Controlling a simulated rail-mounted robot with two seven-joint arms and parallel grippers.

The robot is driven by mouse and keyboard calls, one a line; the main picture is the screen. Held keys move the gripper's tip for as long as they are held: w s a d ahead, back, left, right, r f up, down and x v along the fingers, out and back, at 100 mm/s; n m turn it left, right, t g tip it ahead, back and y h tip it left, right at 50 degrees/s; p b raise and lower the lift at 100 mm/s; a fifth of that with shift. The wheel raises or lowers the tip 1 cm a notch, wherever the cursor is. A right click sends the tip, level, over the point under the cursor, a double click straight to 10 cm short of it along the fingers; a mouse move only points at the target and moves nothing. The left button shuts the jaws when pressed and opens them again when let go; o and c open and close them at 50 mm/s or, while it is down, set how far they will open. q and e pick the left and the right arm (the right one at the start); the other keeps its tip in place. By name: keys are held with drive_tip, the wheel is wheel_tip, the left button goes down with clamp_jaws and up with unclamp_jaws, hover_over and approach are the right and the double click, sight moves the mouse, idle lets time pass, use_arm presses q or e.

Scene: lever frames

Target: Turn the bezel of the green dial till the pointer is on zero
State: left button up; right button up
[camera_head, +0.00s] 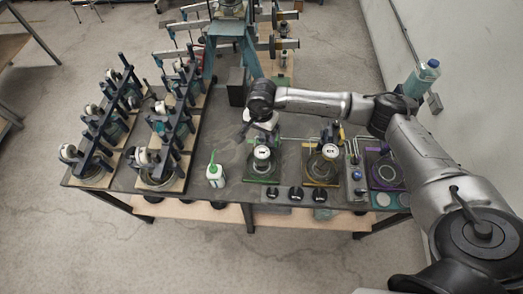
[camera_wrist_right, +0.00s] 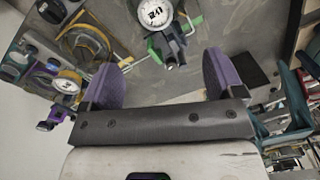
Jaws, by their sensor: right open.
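The green dial (camera_head: 262,153) has a white face and stands on a green-edged base at the middle of the table. In the right wrist view, the dial (camera_wrist_right: 155,13) is at the top, partly cut off, with green parts beside it. Its pointer is too small to read. My right gripper (camera_wrist_right: 162,78) is open, with its two purple fingers apart and nothing between them. The dial lies beyond the fingertips, not between them. In the head view my right gripper (camera_head: 260,128) is behind the dial, partly hidden by my wrist. My left gripper is not in view.
A yellow-based dial (camera_head: 329,151) stands to the right, with a purple-ringed fixture (camera_head: 386,172) farther right. A white bottle with a green spout (camera_head: 214,171) stands left. Black knobs (camera_head: 295,193) line the front edge. Dark racks (camera_head: 170,135) fill the left side.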

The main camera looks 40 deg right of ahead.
drive_tip(key=n+p, duration=0.1)
drive_tip(key=p, duration=0.2)
approach(262, 153)
drive_tip(key=f, duration=0.7)
drive_tip(key=shift+w+a+f, duration=0.1)
drive_tip(key=shift+w+a, duration=0.1)
drive_tip(key=shift+f, duration=0.7)
drive_tip(key=shift+c, duration=0.3)
drive_tip(key=shift+c, duration=0.7)
drive_tip(key=c, duration=0.7)
